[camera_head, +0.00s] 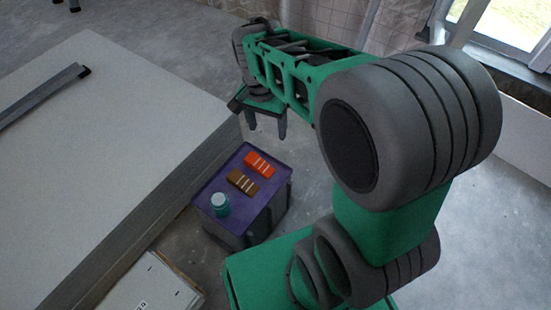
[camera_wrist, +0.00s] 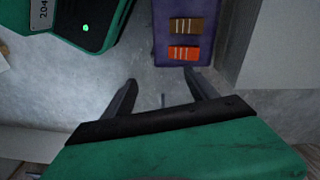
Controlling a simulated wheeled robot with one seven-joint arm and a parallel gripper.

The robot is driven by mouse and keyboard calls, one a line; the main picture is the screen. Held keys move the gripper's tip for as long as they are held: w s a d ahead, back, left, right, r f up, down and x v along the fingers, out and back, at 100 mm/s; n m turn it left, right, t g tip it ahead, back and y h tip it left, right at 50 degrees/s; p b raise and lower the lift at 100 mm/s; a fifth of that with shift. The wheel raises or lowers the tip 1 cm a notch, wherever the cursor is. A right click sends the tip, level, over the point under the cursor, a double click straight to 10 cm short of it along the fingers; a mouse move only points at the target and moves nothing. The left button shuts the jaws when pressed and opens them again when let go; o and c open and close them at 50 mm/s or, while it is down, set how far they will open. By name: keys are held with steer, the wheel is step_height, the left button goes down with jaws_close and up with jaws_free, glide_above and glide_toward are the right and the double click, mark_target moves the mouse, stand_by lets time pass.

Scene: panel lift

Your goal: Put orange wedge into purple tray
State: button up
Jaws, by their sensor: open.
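The orange wedge (camera_head: 259,164), with pale stripes, lies on the purple tray (camera_head: 212,184) near its far end. It also shows in the wrist view (camera_wrist: 184,53) near the edge of the purple tray (camera_wrist: 164,50). The tray forms the top of a dark box. My gripper (camera_head: 266,132) is open and empty, pointing down beyond the tray's far edge in the head view. In the wrist view its fingers (camera_wrist: 162,82) are spread apart over bare floor, short of the orange wedge and not touching it.
A brown striped wedge (camera_head: 242,182) and a teal jar (camera_head: 220,204) stand on the same tray. A large stack of pale panels (camera_head: 110,150) rises close on the left. A flat pale board (camera_head: 150,290) lies at the bottom. Grey floor is clear beyond the tray.

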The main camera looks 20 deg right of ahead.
steer(key=s+a+n+t+y, duration=0.1)
steer(key=s+n, duration=0.8)
steer(key=s, duration=0.1)
steer(key=shift+s+a+f+t, duration=0.2)
steer(key=shift+s+f+t, duration=0.1)
steer(key=shift+t, duration=0.1)
stand_by(0.4)
